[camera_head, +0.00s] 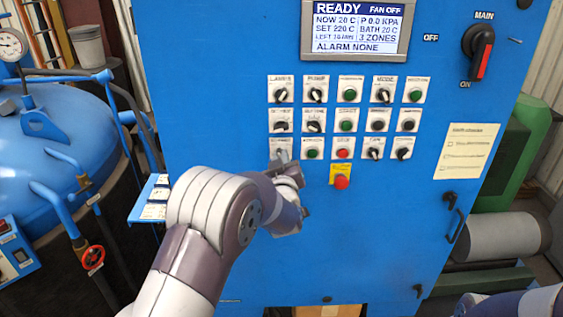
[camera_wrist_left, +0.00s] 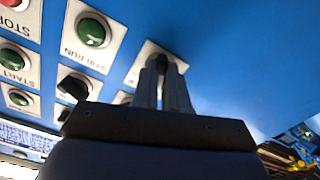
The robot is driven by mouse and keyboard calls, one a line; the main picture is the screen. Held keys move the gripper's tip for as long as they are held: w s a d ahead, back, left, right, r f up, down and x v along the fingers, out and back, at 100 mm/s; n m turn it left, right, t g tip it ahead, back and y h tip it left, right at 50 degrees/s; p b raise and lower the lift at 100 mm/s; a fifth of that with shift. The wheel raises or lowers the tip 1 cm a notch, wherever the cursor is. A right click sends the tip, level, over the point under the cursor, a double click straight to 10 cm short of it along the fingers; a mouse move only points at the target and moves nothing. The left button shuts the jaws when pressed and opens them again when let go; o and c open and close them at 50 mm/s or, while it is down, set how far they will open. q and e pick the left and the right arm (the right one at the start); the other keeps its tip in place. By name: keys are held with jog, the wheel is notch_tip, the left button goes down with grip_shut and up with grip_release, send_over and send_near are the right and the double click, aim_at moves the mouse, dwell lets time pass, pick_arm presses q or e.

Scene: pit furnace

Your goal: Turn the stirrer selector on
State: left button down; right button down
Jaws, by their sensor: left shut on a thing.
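The stirrer selector's white plate (camera_head: 276,143) is at the left end of the bottom row on the blue panel in the head view; its label is too small to read. My left gripper (camera_head: 282,157) reaches up to it and covers most of its knob. In the left wrist view, the two fingers (camera_wrist_left: 165,68) are shut on the selector's dark knob (camera_wrist_left: 172,60), in front of its pale plate (camera_wrist_left: 143,52). The knob's angle is hidden by the fingers. My right gripper is not in view; only part of my right arm shows at the bottom right.
A green STIR RUN button (camera_wrist_left: 92,32) sits beside the selector. Several other knobs and buttons fill the rows above and to the right, with a red button on a yellow plate (camera_head: 340,181) below. A display (camera_head: 355,28) reads READY. A blue vessel (camera_head: 50,150) stands left.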

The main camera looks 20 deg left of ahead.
pick_arm(q)
jog(key=m, duration=1)
jog(key=shift+r, duration=0.25)
dwell(0.5)
jog(key=c, duration=1.2)
grip_release()
jog(key=shift+o, duration=0.2)
jog(key=shift+f, duration=0.1)
jog(key=b+v, duration=0.4)
jog(key=v, duration=0.8)
jog(key=shift+s, duration=0.3)
